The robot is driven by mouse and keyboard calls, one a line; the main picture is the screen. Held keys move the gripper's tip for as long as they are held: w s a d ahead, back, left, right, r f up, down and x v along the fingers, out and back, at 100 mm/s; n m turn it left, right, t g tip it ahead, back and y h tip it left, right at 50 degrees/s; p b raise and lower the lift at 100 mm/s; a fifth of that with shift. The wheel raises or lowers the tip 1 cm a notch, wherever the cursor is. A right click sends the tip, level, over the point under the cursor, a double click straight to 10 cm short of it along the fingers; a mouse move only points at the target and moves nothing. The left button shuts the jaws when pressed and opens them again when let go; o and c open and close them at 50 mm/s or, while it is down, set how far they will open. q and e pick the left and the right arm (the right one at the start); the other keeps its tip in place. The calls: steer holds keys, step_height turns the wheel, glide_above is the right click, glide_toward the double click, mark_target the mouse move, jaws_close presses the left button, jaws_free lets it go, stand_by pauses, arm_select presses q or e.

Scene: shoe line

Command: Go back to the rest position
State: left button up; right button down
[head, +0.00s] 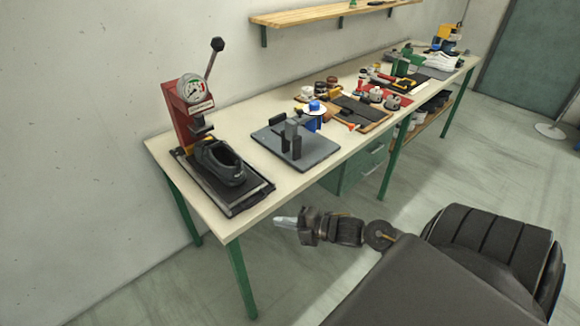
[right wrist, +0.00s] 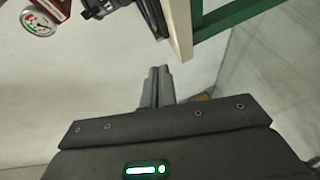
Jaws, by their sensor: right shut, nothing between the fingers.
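My right gripper (head: 285,222) is shut and empty in the head view. It is off the front side of the workbench (head: 270,197), apart from it. In the right wrist view its two fingers (right wrist: 157,86) are together with nothing between them. My left gripper is not in view.
On the bench, a red press (head: 181,125) with a dial gauge stands at the left with a dark shoe (head: 219,163) on its base. A grey plate with a dark stand (head: 318,153) is beside it.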

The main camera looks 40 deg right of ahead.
steer(key=shift+v, duration=1)
